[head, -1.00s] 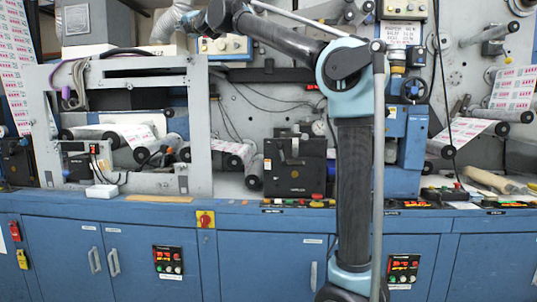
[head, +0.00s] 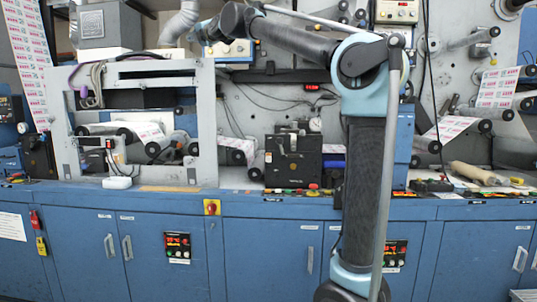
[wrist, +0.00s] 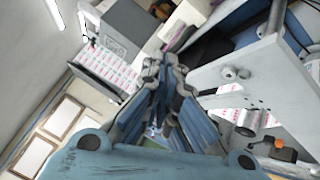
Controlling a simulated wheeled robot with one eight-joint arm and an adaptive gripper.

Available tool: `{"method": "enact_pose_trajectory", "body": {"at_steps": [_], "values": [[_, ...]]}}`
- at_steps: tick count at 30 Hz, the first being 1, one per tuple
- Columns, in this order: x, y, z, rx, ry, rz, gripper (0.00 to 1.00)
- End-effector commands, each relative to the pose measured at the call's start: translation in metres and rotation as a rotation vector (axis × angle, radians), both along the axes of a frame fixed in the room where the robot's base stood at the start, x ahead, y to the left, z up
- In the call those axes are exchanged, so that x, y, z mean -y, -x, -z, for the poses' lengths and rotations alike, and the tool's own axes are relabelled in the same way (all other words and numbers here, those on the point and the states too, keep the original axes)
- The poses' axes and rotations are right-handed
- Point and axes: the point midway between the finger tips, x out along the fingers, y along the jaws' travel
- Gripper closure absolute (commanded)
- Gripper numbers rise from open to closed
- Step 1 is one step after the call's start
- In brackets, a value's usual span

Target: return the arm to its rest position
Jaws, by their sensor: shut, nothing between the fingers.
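My arm rises at right of centre in the head view, bends at its elbow and reaches to the upper left.
A grey duct (head: 180,22) and a grey box (head: 104,24) are near the gripper at upper left. A grey frame (head: 207,125) stands below. Blue cabinets (head: 262,255) run along the bottom. A tan roll (head: 480,174) lies on the right of the ledge.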

Motion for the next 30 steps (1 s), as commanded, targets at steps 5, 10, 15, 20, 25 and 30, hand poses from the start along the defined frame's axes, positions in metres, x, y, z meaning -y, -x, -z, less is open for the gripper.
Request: {"method": "enact_pose_trajectory", "body": {"at_steps": [5, 10, 15, 20, 25, 30], "values": [[0.035, -0.002, 0.036, -0.129, -0.033, 0.008, 1.0], [0.079, 0.001, 0.089, -0.31, -0.085, 0.035, 1.0], [0.14, 0.015, 0.169, -0.565, -0.178, 0.114, 1.0], [0.198, 0.038, 0.246, -0.792, -0.283, 0.22, 1.0], [0.257, 0.071, 0.326, -1.009, -0.408, 0.36, 1.0], [0.312, 0.112, 0.405, -1.198, -0.548, 0.528, 1.0]]}}
